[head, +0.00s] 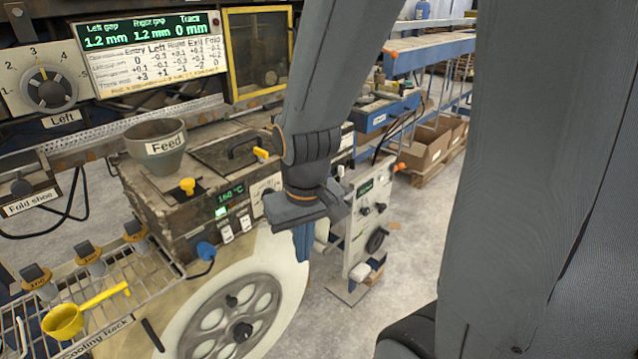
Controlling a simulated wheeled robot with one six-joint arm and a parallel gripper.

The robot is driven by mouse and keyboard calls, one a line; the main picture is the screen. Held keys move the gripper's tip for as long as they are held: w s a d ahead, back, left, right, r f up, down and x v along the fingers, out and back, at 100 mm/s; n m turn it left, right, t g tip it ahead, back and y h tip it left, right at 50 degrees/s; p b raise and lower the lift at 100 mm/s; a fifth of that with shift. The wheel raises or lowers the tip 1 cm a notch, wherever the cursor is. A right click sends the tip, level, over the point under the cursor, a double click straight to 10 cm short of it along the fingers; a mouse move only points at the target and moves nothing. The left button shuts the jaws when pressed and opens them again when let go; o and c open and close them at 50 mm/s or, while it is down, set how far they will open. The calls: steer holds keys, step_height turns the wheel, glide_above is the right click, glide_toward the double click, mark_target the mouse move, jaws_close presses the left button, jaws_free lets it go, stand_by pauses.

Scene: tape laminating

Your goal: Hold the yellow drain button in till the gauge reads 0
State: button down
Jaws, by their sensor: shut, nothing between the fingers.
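A yellow knob (188,186) sits on the front top edge of the brown machine (160,205), below the feed funnel. A second yellow piece (261,154) sticks up near the machine's lid handle. I cannot tell which of them is the drain button; no drain label is readable. A white dial plate (266,187) shows on the machine's front, partly behind my wrist, and its reading is too small to tell. My gripper (302,250) points down in front of the machine's right end, above the large wheel's right side. It is shut and empty, apart from both yellow pieces.
A green display (230,194) reads about 160 °C. The feed funnel (157,146) rises from the machine. A cream wheel (235,315) and a cooling rack (100,300) with a yellow ladle (64,321) stand in front. A white control cabinet (362,215) is to the right.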

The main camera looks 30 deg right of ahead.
steer(key=w+d+r+m+t+h+b, duration=0.1)
steer(key=w+d+r+m+t, duration=0.1)
steer(key=w+d+m, duration=0.4)
steer(key=w+d+r+m+t+h, duration=0.1)
steer(key=w+d+r+m+t, duration=0.1)
steer(key=w+d+m, duration=0.4)
steer(key=w+d+t, duration=0.1)
steer(key=d, duration=0.2)
steer(key=shift+w+d+m+t+b, duration=0.15)
steer(key=shift+d+m+t+b, duration=0.05)
steer(key=shift+m+t+b, duration=0.15)
steer(key=shift+w+f, duration=0.1)
steer(key=shift+f, duration=0.05)
steer(key=w+f+p, duration=0.3)
steer(key=w+f, duration=0.4)
steer(key=w, duration=0.2)
steer(key=shift+w+d+f, duration=0.15)
steer(key=shift+d+f, duration=0.05)
steer(key=shift+f, duration=0.15)
steer(key=shift+w+d, duration=0.1)
